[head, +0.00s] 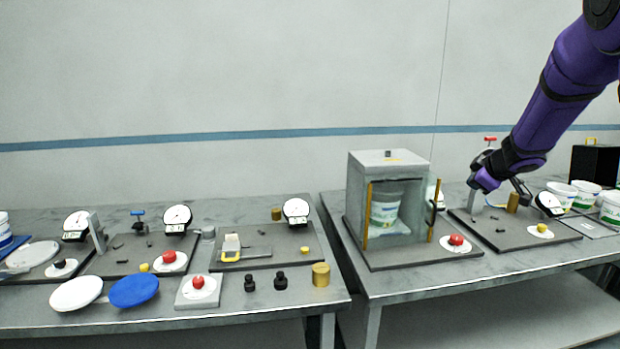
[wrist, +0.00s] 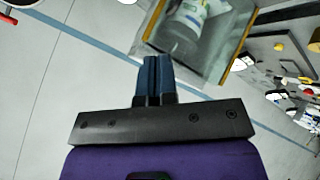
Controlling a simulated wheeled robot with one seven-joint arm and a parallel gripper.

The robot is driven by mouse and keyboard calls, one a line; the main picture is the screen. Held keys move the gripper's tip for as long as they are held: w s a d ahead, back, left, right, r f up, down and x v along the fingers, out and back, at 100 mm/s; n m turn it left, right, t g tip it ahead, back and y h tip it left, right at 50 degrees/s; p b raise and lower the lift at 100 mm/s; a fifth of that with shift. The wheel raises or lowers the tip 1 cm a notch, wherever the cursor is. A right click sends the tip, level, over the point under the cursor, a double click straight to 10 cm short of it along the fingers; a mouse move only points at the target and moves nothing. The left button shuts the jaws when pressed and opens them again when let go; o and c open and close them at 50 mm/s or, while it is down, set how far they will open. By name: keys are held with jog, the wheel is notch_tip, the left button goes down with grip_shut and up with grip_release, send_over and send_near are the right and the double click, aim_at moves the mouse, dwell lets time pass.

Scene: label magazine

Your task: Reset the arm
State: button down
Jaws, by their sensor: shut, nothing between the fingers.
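My purple arm (head: 565,85) reaches down from the upper right in the head view, in front of the right-hand table. My gripper (wrist: 154,60) shows in the wrist view with its two dark blue fingers pressed together and nothing between them. The fingers point towards the glass-sided box, which is beyond them. In the head view I cannot clearly make out the fingers at the arm's end.
The box (head: 390,158) on the right table holds a white tub (head: 384,212). A red button (head: 456,240) is in front. More tubs (head: 561,191) stand far right. The left table carries dials (head: 296,208), a blue disc (head: 134,290) and a brass cylinder (head: 321,274). A gap separates the tables.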

jog(key=s+a+r+m+h, duration=0.3)
jog(key=s+r+m+h, duration=0.3)
jog(key=s+r, duration=0.9)
jog(key=s+a+f+m+g+y, duration=0.1)
jog(key=s+a, duration=0.3)
jog(key=s, duration=0.5)
jog(key=s+a+f+m+g+y, duration=0.1)
jog(key=s+a, duration=0.4)
jog(key=s, duration=0.5)
jog(key=s+a+f+m+g+y, duration=0.1)
jog(key=s+a+f+g+y, duration=0.1)
jog(key=s, duration=0.7)
jog(key=shift+s+a+f+m+y, duration=0.15)
jog(key=shift+a+f+m+y, duration=0.25)
jog(key=shift+a+f+y, duration=0.55)
